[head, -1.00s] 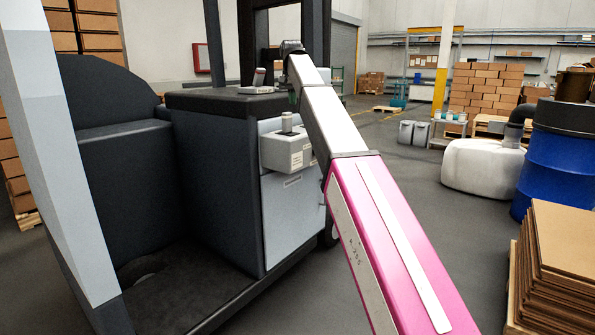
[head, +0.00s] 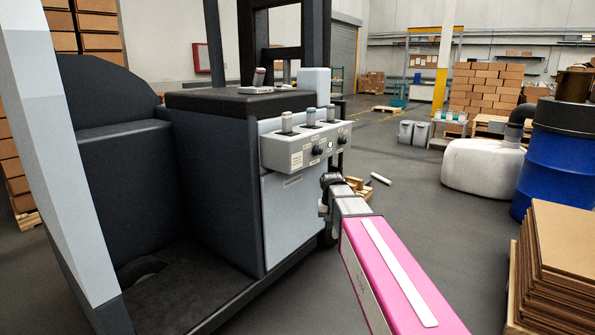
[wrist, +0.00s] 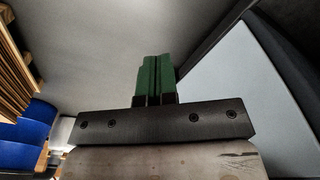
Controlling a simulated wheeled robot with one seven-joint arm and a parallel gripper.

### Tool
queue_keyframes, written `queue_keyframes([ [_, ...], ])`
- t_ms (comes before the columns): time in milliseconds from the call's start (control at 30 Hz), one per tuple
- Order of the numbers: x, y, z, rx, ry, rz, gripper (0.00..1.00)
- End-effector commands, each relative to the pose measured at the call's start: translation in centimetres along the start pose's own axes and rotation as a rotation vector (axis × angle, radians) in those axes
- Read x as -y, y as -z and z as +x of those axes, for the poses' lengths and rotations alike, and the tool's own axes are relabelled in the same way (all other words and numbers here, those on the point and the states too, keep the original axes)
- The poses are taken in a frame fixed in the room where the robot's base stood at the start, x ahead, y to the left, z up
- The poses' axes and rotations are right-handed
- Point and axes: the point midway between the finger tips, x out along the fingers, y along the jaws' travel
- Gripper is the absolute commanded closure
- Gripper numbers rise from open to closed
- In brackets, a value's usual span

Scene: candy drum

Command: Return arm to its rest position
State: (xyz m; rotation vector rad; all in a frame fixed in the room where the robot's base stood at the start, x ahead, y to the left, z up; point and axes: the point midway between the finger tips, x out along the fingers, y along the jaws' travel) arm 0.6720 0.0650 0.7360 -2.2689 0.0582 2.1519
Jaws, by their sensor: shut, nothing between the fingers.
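My arm, with its pink link, shows in the head view, reaching from the lower right to beside the light grey cabinet panel (head: 290,220). Its far end sits low, below the grey control box (head: 290,155) and apart from it. The fingers are not clear in the head view. In the wrist view my gripper (wrist: 152,62) has green fingers lying together, shut and empty. The light panel (wrist: 260,90) fills the right side of that view.
The dark machine (head: 215,150) fills the left, with levers on the control box. Stacked cardboard sheets (head: 560,270), a blue drum (head: 550,175) and a white tank (head: 480,168) stand at the right. Open floor (head: 420,230) lies between.

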Motion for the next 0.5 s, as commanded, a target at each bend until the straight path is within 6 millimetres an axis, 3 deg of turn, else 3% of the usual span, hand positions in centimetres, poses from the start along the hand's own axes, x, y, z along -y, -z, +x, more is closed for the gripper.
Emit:
queue_keyframes([
  [33,-0.9,-2.4,1.8,0.008,0.001,-0.001,1.0],
  [200,-3.1,-7.8,7.0,0.023,0.005,-0.013,1.0],
  [500,-6.1,-17.1,13.4,0.042,0.013,-0.03,1.0],
])
